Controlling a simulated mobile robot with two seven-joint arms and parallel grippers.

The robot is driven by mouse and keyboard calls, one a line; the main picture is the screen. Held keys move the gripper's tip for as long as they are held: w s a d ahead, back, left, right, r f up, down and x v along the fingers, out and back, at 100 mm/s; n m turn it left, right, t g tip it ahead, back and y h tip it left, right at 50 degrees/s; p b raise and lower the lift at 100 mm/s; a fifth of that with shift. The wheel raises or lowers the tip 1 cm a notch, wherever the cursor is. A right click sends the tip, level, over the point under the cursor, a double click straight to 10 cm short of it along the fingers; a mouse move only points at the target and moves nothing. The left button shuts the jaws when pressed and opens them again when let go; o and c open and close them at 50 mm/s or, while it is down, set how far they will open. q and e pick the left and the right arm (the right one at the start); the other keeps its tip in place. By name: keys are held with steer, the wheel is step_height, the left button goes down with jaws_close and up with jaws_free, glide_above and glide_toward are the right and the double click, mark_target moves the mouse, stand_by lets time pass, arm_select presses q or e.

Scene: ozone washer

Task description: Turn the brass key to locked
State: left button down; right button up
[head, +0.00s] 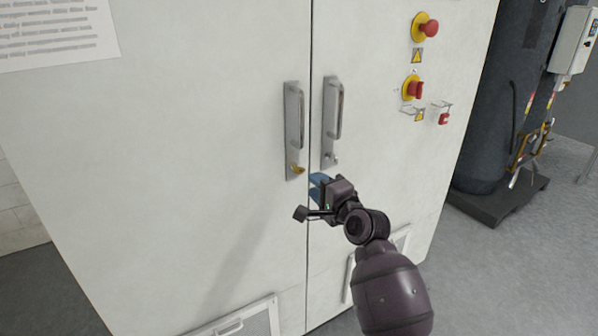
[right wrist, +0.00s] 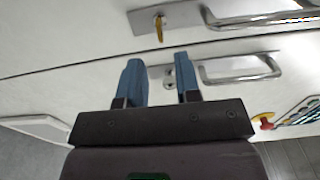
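The brass key (head: 297,169) sits in the lower end of the left door's handle plate (head: 293,130) on the white cabinet. In the right wrist view the key (right wrist: 159,28) shows beyond my fingers. My right gripper (head: 316,183) is just below and right of the key in the head view, apart from it. In the right wrist view my right gripper (right wrist: 158,72) has its two blue fingers spread with nothing between them. My left gripper is not in view.
The right door's handle (head: 333,120) with a keyhole plate stands close beside the key. A red and yellow emergency button (head: 426,27) and a red switch (head: 413,88) are on the right door. Vent grilles are low on the doors. A dark tank (head: 500,90) stands at right.

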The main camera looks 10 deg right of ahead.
mark_target(299, 170)
steer(key=b+x, duration=0.1)
steer(key=x, duration=0.7)
steer(key=shift+w, duration=0.25)
steer(key=shift+a, duration=0.1)
jaws_close()
